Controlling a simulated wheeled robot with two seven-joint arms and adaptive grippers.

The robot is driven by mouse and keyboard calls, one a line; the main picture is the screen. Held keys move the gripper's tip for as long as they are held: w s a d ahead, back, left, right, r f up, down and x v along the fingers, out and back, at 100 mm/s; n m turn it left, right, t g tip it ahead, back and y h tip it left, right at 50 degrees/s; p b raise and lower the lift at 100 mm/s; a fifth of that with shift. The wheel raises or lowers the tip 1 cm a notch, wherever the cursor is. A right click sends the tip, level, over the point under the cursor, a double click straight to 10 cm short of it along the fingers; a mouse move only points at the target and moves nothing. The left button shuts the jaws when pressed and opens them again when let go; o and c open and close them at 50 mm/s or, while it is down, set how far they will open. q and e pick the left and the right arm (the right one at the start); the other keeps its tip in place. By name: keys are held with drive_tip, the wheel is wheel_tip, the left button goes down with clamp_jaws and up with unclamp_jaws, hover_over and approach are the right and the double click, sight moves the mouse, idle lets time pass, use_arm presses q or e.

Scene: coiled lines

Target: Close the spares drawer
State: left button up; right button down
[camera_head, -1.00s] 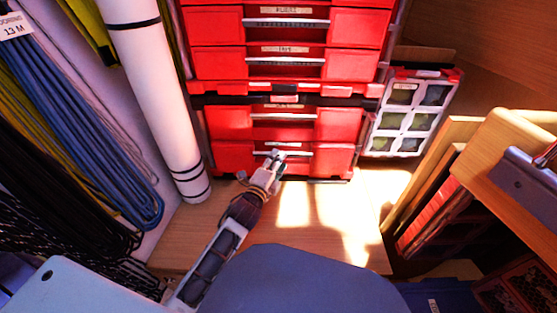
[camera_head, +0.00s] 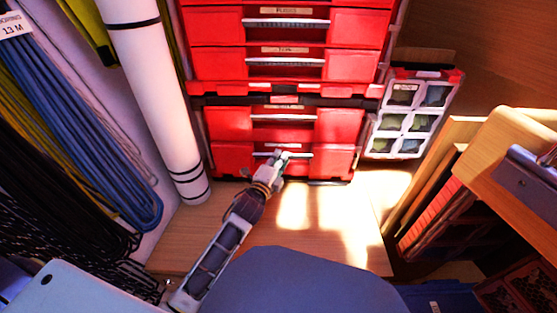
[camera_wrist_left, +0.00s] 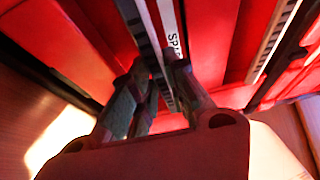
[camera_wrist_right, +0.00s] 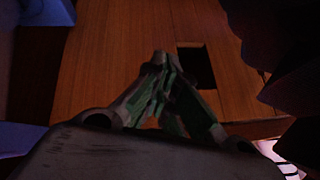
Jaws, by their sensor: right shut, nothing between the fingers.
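The spares drawer (camera_head: 335,162) is the lowest red drawer of the stack, and its front is near the floorboard. How far it stands out is hard to tell from above. Its grey handle bar (camera_head: 301,155) runs across the front. My left gripper (camera_head: 281,156) is at this handle. In the left wrist view the fingers (camera_wrist_left: 158,68) sit on either side of the bar and appear shut on it, beside a white label (camera_wrist_left: 172,35) reading "SPA". My right gripper (camera_wrist_right: 158,60) is shut and empty, over brown wood, outside the head view.
More red drawers (camera_head: 355,60) rise above. A white roll (camera_head: 150,95) and coiled blue lines (camera_head: 85,130) are at left. A clear-lidded organiser case (camera_head: 405,120) leans at right, near wooden boards (camera_head: 425,185). The sunlit wooden surface (camera_head: 310,215) before the drawers is bare.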

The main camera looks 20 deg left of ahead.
use_arm(q)
clamp_jaws()
use_arm(e)
drive_tip(key=shift+w+d, duration=0.1)
drive_tip(key=shift+w, duration=0.05)
use_arm(q)
drive_tip(key=shift+w+r, duration=0.1)
drive_tip(key=shift+w, duration=0.05)
use_arm(e)
drive_tip(key=shift+r, duration=0.1)
use_arm(q)
drive_tip(key=shift+w+a+r+p, duration=0.1)
drive_tip(key=shift+w+a+p, duration=0.15)
drive_tip(key=shift+w+p, duration=0.45)
drive_tip(key=shift+w+a, duration=0.1)
drive_tip(key=shift+w, duration=0.25)
drive_tip(key=shift+a, duration=0.1)
use_arm(e)
drive_tip(key=r, duration=0.2)
drive_tip(key=shift+s+d+r, duration=0.2)
drive_tip(key=shift+d+r, duration=0.15)
drive_tip(key=shift+r, duration=0.05)
drive_tip(key=shift+g, duration=0.3)
